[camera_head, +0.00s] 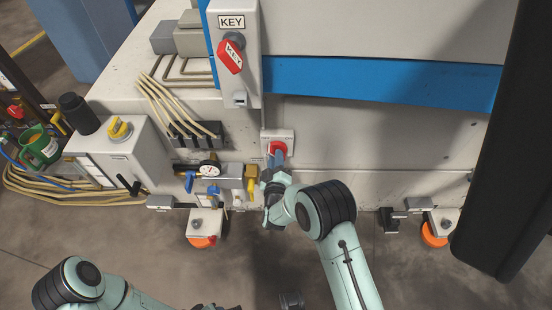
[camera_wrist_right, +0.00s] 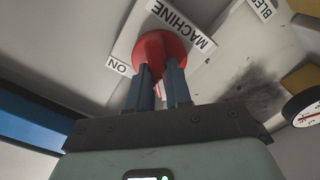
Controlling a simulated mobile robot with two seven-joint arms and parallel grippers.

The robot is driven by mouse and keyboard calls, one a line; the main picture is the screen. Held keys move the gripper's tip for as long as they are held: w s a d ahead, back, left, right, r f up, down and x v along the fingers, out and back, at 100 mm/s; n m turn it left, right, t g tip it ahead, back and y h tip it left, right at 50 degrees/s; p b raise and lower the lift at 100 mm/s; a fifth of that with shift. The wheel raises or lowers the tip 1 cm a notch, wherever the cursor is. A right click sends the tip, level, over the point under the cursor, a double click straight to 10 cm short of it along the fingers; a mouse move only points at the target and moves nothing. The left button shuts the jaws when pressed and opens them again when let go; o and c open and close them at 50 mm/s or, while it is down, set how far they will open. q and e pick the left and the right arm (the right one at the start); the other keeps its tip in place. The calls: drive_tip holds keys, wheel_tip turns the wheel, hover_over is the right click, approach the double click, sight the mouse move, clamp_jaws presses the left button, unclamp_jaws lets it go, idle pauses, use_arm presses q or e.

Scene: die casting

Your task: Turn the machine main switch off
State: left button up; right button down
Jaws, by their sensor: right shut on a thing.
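The machine main switch is a red rotary knob (camera_head: 277,148) on a pale plate (camera_head: 287,136) low on the machine front. In the right wrist view the red knob (camera_wrist_right: 160,46) is seen close up, with "MACHINE" and "ON" labels around it. My right gripper (camera_head: 276,158) is shut on the knob, with its two blue fingers (camera_wrist_right: 159,86) on either side of the knob's grip. The fingers hide part of the grip, and the knob's exact setting is hard to tell. My left arm comes in at the bottom left; its gripper's jaws cannot be made out.
A gauge (camera_head: 209,169) and yellow-handled valve (camera_head: 252,181) sit just left of the switch. A grey box with a yellow knob (camera_head: 120,129) stands further left. A large dark panel (camera_head: 515,140) blocks the right side.

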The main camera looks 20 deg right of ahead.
drive_tip(key=c, duration=1)
unclamp_jaws()
drive_tip(key=shift+c, duration=0.2)
use_arm(q)
drive_tip(key=s+r+p, duration=0.1)
drive_tip(key=s+d+r, duration=0.1)
drive_tip(key=shift+s+d+g+p, duration=0.15)
drive_tip(key=shift+s+g+p, duration=0.2)
drive_tip(key=shift+g+p, duration=0.05)
use_arm(e)
drive_tip(key=v, duration=1.3)
drive_tip(key=shift+s, duration=0.25)
